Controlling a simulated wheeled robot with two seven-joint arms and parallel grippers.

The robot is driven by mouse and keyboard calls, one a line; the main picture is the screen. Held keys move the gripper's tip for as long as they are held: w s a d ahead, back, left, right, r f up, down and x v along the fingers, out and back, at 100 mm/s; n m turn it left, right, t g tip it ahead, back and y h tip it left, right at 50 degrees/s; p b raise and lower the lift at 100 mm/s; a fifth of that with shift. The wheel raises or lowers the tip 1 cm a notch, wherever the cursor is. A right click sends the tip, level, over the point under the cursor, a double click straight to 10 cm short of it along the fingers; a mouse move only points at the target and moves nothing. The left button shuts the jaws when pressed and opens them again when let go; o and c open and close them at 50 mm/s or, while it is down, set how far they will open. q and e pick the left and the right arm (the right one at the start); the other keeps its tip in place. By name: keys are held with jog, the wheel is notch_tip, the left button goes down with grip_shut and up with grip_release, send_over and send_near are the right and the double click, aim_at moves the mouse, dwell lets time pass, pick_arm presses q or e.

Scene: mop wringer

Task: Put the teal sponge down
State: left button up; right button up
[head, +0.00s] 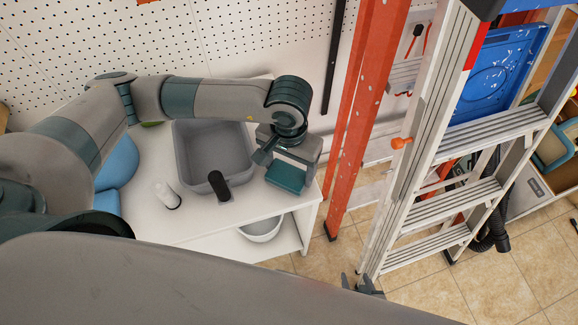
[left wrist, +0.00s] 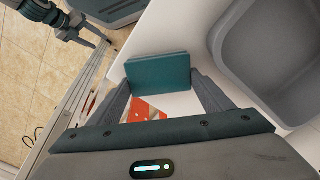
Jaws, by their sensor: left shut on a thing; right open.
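The teal sponge (head: 286,177) is a flat rectangular block at the right end of the white table (head: 240,207). My left gripper (head: 283,163) is shut on it, reaching over from the back. In the left wrist view the sponge (left wrist: 158,72) sits between the two grey fingers, with white tabletop around part of it. I cannot tell whether its underside touches the table. My right gripper (head: 360,284) is open and empty at the bottom of the head view, low in front of the ladder. It also shows at the upper left of the left wrist view (left wrist: 88,30).
A grey basin (head: 212,150) stands left of the sponge. A white bucket (head: 262,229) is on the lower shelf. A stepladder (head: 420,150) stands right of the table.

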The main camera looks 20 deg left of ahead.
aim_at(289, 171)
pick_arm(q)
jog(key=shift+f, duration=0.1)
jog(key=o, duration=1)
pick_arm(e)
jog(key=shift+s+d+f, duration=0.2)
jog(key=shift+d, duration=0.05)
jog(key=shift+r, duration=0.1)
pick_arm(q)
jog(key=shift+r, duration=0.75)
jog(key=shift+r+b, duration=1.2)
jog(key=shift+r, duration=4.25)
pick_arm(e)
jog(key=shift+s+d+f+g+h, duration=0.2)
jog(key=shift+s+d+f+g, duration=0.15)
jog(key=shift+d+f+g, duration=0.2)
jog(key=shift+s+d+f+g+h, duration=0.2)
jog(key=shift+s+d+f+g, duration=0.1)
jog(key=shift+d+f+g, duration=0.25)
jog(key=shift+a, duration=0.1)
